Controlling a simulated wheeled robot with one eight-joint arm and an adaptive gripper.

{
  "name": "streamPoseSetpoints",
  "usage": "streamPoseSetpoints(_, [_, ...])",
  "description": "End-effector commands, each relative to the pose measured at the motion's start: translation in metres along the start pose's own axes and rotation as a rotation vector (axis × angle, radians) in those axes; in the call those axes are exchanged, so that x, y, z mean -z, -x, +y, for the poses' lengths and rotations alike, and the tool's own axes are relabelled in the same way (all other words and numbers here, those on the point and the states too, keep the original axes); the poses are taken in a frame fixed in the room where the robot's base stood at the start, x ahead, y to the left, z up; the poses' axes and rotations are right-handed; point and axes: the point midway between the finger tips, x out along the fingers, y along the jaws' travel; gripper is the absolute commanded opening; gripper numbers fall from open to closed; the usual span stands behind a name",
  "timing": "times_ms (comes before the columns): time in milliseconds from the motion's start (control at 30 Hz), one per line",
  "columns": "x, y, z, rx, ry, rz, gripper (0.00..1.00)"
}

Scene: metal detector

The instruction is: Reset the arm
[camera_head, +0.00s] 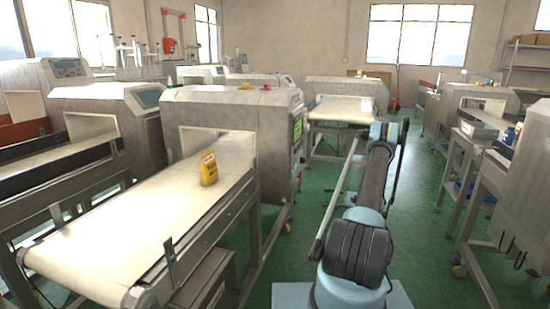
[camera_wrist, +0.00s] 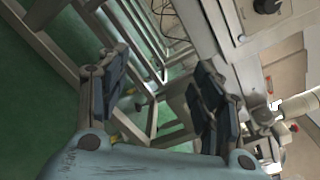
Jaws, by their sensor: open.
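My arm (camera_head: 372,190) stands in the middle right of the head view and stretches away from me over the aisle. In the head view its far end is small and I cannot make out the fingers. In the wrist view my gripper (camera_wrist: 160,100) is open, with its two dark-padded fingers apart. Nothing is between the fingers; behind them are metal frame legs and green floor.
A yellow bottle-like object (camera_head: 208,169) stands on the cream conveyor belt (camera_head: 130,235) at left. The belt runs into a grey metal detector (camera_head: 240,110). More machines (camera_head: 520,190) line the right. Green floor (camera_head: 425,215) is clear between.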

Motion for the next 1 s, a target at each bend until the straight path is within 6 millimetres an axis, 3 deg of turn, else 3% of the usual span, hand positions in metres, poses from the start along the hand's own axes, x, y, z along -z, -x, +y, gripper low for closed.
streamPoseSetpoints(367, [-0.039, -0.019, -0.038, -0.077, 0.039, 0.059, 0.60])
streamPoseSetpoints(700, [-0.104, -0.042, -0.076, -0.200, 0.109, 0.147, 0.60])
streamPoseSetpoints(1000, [-0.168, -0.057, -0.092, -0.313, 0.178, 0.218, 0.60])
